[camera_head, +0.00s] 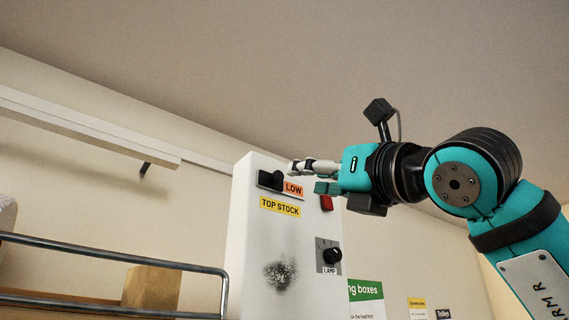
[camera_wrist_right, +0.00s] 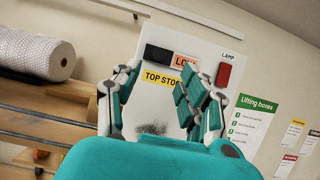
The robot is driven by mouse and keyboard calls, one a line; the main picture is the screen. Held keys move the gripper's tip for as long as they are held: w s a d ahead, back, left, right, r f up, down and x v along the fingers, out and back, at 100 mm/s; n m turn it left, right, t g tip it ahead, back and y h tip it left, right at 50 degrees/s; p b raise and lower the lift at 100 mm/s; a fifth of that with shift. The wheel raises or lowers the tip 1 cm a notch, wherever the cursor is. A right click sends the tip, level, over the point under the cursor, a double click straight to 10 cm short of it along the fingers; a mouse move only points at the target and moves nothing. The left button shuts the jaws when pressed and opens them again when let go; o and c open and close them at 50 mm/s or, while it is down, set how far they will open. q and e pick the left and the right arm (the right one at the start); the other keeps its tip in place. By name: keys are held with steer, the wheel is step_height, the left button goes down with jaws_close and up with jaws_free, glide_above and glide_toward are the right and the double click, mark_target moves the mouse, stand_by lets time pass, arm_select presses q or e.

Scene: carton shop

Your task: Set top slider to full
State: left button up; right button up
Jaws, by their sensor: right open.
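The top slider's black handle (camera_head: 270,181) is at the upper left of a white panel (camera_head: 250,240), left of an orange LOW label (camera_head: 293,189) and above a yellow TOP STOCK label (camera_head: 280,207). In the right wrist view the black handle (camera_wrist_right: 158,54) lies beyond my fingers, between them and nearer the left one. My right gripper (camera_head: 304,176) comes in from the right in front of the panel's top, right of the handle. It is open and empty; its fingers (camera_wrist_right: 160,98) are spread. Whether a finger touches the panel is unclear. My left gripper is not in view.
A red switch (camera_head: 326,203) and a black LAMP knob (camera_head: 332,255) are on the panel's right part. A dark smudge (camera_head: 280,273) marks its front. A metal rail (camera_head: 110,257) and a cardboard box (camera_head: 152,288) are at left. A wrapped roll (camera_wrist_right: 38,54) lies on a shelf.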

mark_target(280, 176)
steer(key=p+x, duration=0.3)
steer(key=x, duration=0.3)
steer(key=shift+w+a+r, duration=0.15)
steer(key=shift+w+r, duration=0.05)
steer(key=shift+r, duration=0.15)
steer(key=shift+w+a+r+p, duration=0.1)
steer(key=shift+w+a+p, duration=0.3)
steer(key=shift+w+p, duration=0.15)
jaws_close()
